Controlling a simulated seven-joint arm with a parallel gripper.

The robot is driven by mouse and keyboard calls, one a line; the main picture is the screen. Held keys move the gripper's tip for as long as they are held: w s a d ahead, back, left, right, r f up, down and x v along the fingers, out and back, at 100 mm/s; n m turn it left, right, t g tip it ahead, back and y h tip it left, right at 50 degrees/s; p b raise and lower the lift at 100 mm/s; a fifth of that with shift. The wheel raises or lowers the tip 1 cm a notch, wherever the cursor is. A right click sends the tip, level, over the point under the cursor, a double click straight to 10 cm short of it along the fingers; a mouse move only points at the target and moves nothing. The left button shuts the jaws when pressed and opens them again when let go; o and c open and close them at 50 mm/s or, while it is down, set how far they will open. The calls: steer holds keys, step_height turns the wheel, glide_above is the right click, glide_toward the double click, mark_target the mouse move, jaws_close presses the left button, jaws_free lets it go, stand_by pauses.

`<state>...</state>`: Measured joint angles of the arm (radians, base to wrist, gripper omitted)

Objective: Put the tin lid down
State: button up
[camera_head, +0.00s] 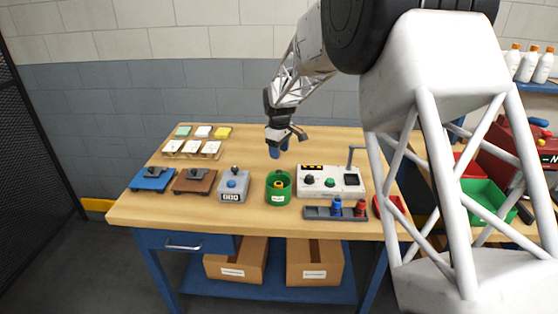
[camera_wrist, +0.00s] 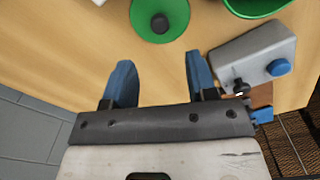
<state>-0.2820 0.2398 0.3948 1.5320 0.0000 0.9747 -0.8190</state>
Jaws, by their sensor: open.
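A green round lid (camera_wrist: 143,20) with a dark knob lies on the wooden table in the wrist view, beyond my fingertips and apart from them. Its upper edge is cut off. The green tin (camera_wrist: 258,4) shows partly at the top right of that view. In the head view the tin (camera_head: 279,196) stands upright near the table's front, with a pale label; I cannot make out the lid separately there. My gripper (camera_wrist: 158,72) is open and empty, with bare wood between its blue fingers. In the head view my gripper (camera_head: 278,149) is over the table behind the tin.
A grey box (camera_wrist: 245,52) with a blue knob stands left of the tin in the head view. A white control box (camera_head: 345,181) stands to its right. Small pads (camera_head: 192,147) sit at the back left.

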steer(key=shift+r, duration=1.35)
steer(key=s+d+r+m, duration=0.2)
steer(key=s+d+r, duration=0.3)
steer(key=s, duration=0.4)
steer(key=s+d+r+m+t, duration=0.1)
steer(key=s+d+r+m, duration=0.1)
steer(key=s+d+r, duration=0.35)
steer(key=s+d+r+m, duration=0.2)
steer(key=s+d+r, duration=0.3)
steer(key=s, duration=0.6)
steer(key=s+d+f+m, duration=0.1)
steer(key=s+d+m, duration=0.1)
steer(key=s, duration=0.7)
steer(key=s+d+f+m+t, duration=0.1)
steer(key=s+d, duration=0.3)
steer(key=s, duration=0.5)
steer(key=s+d+f+m, duration=0.3)
steer(key=s, duration=0.7)
steer(key=shift+m+t, duration=0.3)
steer(key=shift+m, duration=0.1)
